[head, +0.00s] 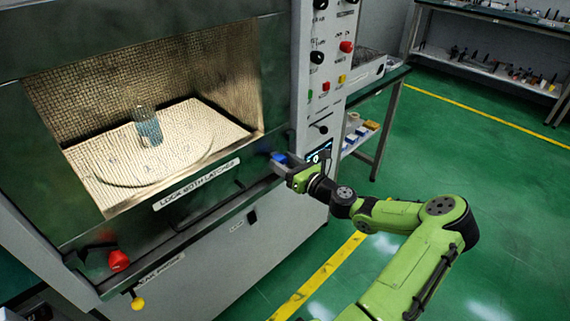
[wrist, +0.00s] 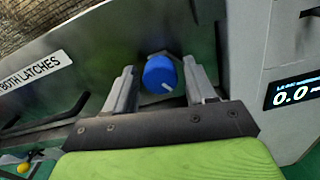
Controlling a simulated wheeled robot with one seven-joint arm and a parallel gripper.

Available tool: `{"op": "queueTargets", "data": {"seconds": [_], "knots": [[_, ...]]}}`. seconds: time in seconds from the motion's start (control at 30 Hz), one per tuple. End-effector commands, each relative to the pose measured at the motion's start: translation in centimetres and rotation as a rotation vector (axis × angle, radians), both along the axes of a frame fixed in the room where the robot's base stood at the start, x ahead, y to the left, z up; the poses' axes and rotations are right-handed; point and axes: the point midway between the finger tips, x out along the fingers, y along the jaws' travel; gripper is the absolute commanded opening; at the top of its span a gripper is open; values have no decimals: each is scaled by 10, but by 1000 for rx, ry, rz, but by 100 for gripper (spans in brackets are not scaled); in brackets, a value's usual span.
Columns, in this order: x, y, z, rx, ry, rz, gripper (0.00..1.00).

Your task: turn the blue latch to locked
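The blue latch (wrist: 160,74) has a round knob with a white line on its face. In the wrist view it sits between the tips of my gripper (wrist: 160,84), with a gap to the left finger and the right finger close beside it. In the head view the blue latch (head: 279,157) shows at the lower right of the microwave door, partly hidden by my gripper (head: 287,167). My gripper is open around the knob. Whether the right finger touches it I cannot tell.
A red latch (head: 119,260) is at the door's lower left, with a yellow knob (head: 137,303) below it. A label strip (head: 196,184) reads "LOCK BOTH LATCHES". A glass vessel (head: 148,126) stands inside the chamber. A control panel (head: 325,60) rises right of the door. Green floor lies open at right.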

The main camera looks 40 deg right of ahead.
Motion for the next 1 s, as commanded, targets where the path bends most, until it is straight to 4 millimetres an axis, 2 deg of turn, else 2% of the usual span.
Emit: {"op": "queueTargets", "data": {"seconds": [0.03,0.2,0.3,0.67,1.0], "knots": [[0,0,0,0,0,0,47],[0,0,0,0,0,0,21],[0,0,0,-1,0,0,9],[-1,0,0,-74,0,0,9],[-1,1,1,-339,-7,0,9]]}}
